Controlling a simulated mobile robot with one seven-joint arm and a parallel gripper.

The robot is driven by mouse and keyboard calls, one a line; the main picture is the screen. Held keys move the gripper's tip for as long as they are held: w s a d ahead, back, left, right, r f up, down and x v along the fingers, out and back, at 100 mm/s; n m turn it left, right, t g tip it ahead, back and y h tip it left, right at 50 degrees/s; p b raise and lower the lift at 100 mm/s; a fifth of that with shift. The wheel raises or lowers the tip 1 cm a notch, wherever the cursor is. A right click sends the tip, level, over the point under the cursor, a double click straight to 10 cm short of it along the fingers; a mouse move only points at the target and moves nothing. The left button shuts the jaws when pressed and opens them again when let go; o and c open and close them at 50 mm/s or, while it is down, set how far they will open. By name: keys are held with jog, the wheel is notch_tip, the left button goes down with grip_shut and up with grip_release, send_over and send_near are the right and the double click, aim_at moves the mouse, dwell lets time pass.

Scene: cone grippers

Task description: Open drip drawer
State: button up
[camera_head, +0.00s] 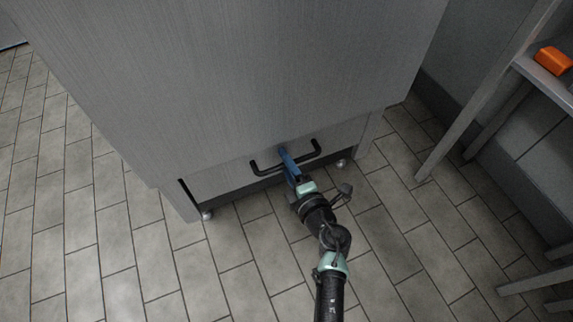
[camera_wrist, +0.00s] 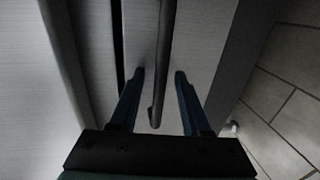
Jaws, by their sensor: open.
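The drip drawer (camera_head: 222,178) is a low grey panel at the foot of a large grey metal cabinet. Its front also shows in the wrist view (camera_wrist: 143,35). A black bar handle (camera_head: 263,171) runs across the drawer front. My gripper (camera_head: 283,153) is at the middle of this handle and hides part of it. In the wrist view the two blue fingers (camera_wrist: 160,76) are open, one on each side of the handle bar (camera_wrist: 163,60). Gaps show between bar and fingers. Dark slits show at the drawer's edges; I cannot tell whether it is slightly out.
The grey cabinet (camera_head: 230,80) rises above the drawer and stands on short feet. Tiled floor (camera_head: 120,250) is clear in front and to the left. At the right are a metal table (camera_head: 545,75) with an orange object (camera_head: 553,60) and stool-like legs (camera_head: 540,281).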

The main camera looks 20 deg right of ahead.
jog(key=shift+c, duration=0.3)
grip_shut()
dwell(1.1)
